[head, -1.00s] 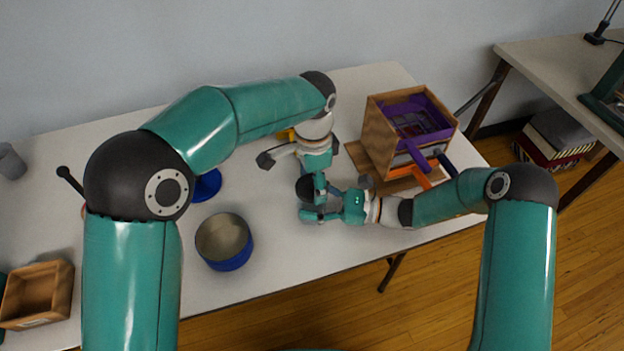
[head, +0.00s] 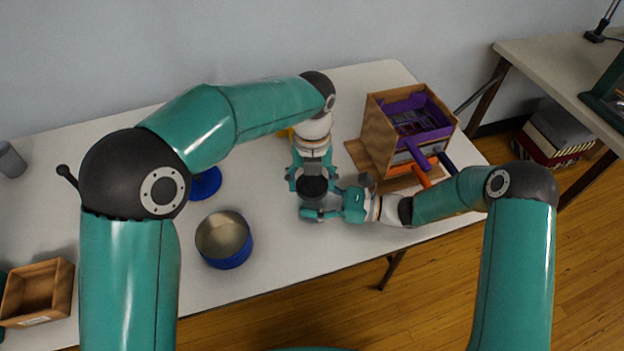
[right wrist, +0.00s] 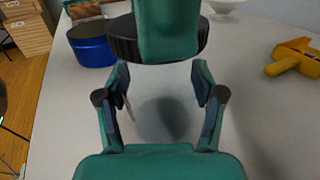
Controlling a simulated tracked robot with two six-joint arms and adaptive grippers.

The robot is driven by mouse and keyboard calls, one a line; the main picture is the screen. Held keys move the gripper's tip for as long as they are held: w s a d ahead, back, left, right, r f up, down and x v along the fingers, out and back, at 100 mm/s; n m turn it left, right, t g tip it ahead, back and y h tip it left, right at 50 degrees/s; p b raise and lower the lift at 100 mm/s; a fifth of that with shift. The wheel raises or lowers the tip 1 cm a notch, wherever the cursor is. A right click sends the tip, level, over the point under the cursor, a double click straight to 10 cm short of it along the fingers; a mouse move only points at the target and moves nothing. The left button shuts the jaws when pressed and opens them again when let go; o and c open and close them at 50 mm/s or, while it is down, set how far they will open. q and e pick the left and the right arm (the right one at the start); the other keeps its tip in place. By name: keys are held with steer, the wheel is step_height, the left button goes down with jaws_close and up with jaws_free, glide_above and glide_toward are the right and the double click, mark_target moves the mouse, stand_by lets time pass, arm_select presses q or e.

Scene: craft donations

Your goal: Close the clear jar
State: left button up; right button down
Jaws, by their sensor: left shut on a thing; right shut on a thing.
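A dark round lid (head: 313,188) sits between the fingers of my left gripper (head: 313,179), which is shut on it from above. The ribbed side of the lid also shows in the right wrist view (right wrist: 124,46), partly hidden by a teal finger. My right gripper (head: 319,201) reaches in from the right, just below the lid, shut on the clear jar. In the right wrist view its fingers (right wrist: 161,82) stand apart around the jar. The jar is see-through and its outline hardly shows. I cannot tell whether the lid is seated on the rim.
An open blue tin (head: 226,252) stands left of my grippers, with a blue object (head: 206,184) behind it. A wooden box with purple parts (head: 380,140) stands close on the right. A wooden tray (head: 62,290) is at far left. The front middle of the table is clear.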

arm_select(q)
steer(key=o, duration=0.8)
steer(key=shift+r, duration=0.1)
step_height(320, 180, up, 12)
steer(key=shift+f, duration=0.1)
arm_select(e)
steer(key=shift+c, duration=0.3)
jaws_free()
